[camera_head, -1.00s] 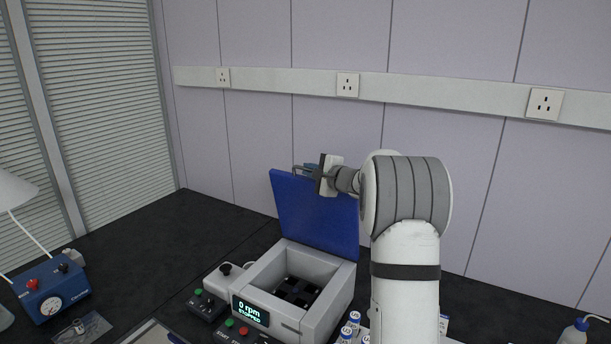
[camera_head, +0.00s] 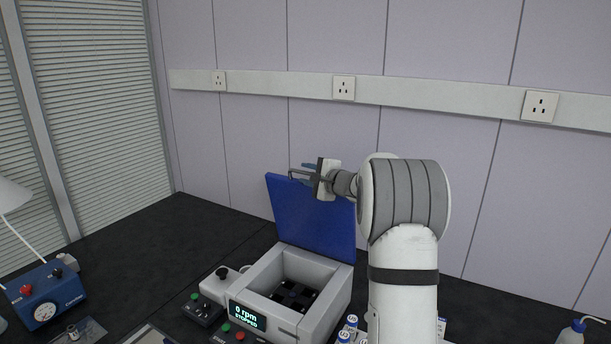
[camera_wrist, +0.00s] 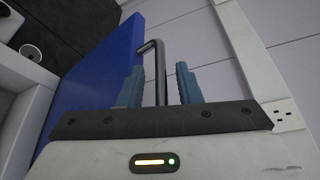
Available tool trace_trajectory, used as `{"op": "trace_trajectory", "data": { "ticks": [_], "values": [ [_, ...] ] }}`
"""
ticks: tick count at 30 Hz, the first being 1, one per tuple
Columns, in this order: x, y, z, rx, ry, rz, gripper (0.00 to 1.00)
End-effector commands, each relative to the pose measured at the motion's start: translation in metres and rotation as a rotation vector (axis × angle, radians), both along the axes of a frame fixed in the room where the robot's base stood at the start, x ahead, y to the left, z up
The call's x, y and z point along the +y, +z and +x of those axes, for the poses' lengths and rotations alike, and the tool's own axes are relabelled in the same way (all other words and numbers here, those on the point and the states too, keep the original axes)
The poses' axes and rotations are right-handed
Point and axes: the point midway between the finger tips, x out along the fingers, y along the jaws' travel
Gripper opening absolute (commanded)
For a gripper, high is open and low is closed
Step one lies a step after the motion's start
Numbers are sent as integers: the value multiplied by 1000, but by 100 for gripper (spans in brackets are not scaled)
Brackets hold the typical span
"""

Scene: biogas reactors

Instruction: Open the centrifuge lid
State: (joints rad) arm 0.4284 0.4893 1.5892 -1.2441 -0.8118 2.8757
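The centrifuge (camera_head: 312,318) stands on the dark bench with its blue lid (camera_head: 310,222) raised nearly upright at the back. The chamber is uncovered and shows a dark rotor (camera_head: 292,295). The display (camera_head: 245,316) reads 0 rpm, STOPPED. My gripper (camera_head: 312,176) is at the top edge of the lid. In the wrist view, the lid (camera_wrist: 95,75) is at left, and its bent dark handle (camera_wrist: 158,70) lies between my two blue fingers. The fingers (camera_wrist: 161,85) are apart, with a visible gap on each side of the handle.
A blue device with a gauge (camera_head: 48,292) and a lamp (camera_head: 12,192) are at far left. The wall is close behind the lid.

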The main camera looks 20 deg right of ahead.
Motion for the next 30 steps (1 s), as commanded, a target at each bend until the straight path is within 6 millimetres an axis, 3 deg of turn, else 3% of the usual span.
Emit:
{"op": "trace_trajectory", "data": {
  "ticks": [12, 23, 30],
  "values": [
    [-21, 7, -61, 0, -2, 0, 32],
    [-23, 9, -68, 0, 0, -1, 32],
    [-19, 14, -70, -25, -37, -73, 14]
  ]
}}
